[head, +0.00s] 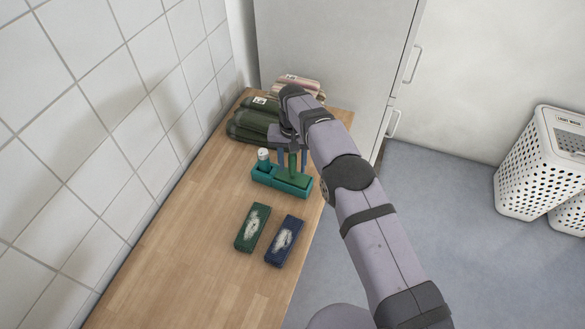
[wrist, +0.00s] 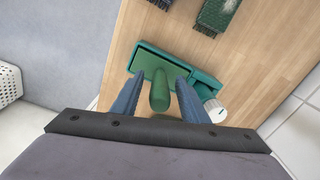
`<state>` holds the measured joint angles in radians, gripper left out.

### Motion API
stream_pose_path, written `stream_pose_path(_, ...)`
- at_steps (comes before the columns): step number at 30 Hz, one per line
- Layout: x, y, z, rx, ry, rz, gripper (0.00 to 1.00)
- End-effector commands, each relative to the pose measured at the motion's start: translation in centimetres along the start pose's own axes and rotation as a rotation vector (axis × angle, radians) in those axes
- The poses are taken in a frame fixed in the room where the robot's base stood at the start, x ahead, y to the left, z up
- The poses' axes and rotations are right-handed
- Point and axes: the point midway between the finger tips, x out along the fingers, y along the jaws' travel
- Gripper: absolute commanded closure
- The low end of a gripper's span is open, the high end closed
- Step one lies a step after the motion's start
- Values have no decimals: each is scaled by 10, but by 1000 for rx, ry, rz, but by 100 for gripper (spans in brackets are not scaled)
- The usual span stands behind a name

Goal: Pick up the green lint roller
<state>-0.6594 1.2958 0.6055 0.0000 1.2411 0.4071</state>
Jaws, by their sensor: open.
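A green upright handle (head: 292,164), which looks like the green lint roller's, stands in a teal holder (head: 262,179) on the wooden counter. My gripper (head: 292,160) is open and points down over the holder. In the wrist view the handle (wrist: 159,92) lies between the two blue fingers (wrist: 161,80), with a gap on each side. The green holder (wrist: 150,57) shows behind it. A white-topped cylinder (head: 263,155) stands at the holder's left end; it also shows in the wrist view (wrist: 214,109). The roller's lower part is hard to make out.
A green brush-like block (head: 253,228) and a blue one (head: 285,241) lie in front of the holder. Dark green rolled bundles (head: 252,122) and a pinkish bundle (head: 298,82) lie behind. A tiled wall (head: 120,110) bounds the left. The near counter (head: 190,270) is clear.

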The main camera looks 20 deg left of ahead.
Motion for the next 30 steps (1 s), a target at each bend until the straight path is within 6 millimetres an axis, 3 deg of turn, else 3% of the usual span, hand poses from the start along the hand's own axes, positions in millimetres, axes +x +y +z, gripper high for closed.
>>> stream_pose_path(8,3,0,0,0,1,0,60)
stream_pose_path(13,3,0,0,0,1,0,98)
stream_pose_path(14,3,0,0,0,1,0,100)
stream_pose_path(24,0,0,-1,0,3,-1,100)
stream_pose_path(30,-18,0,-1,0,5,-2,100)
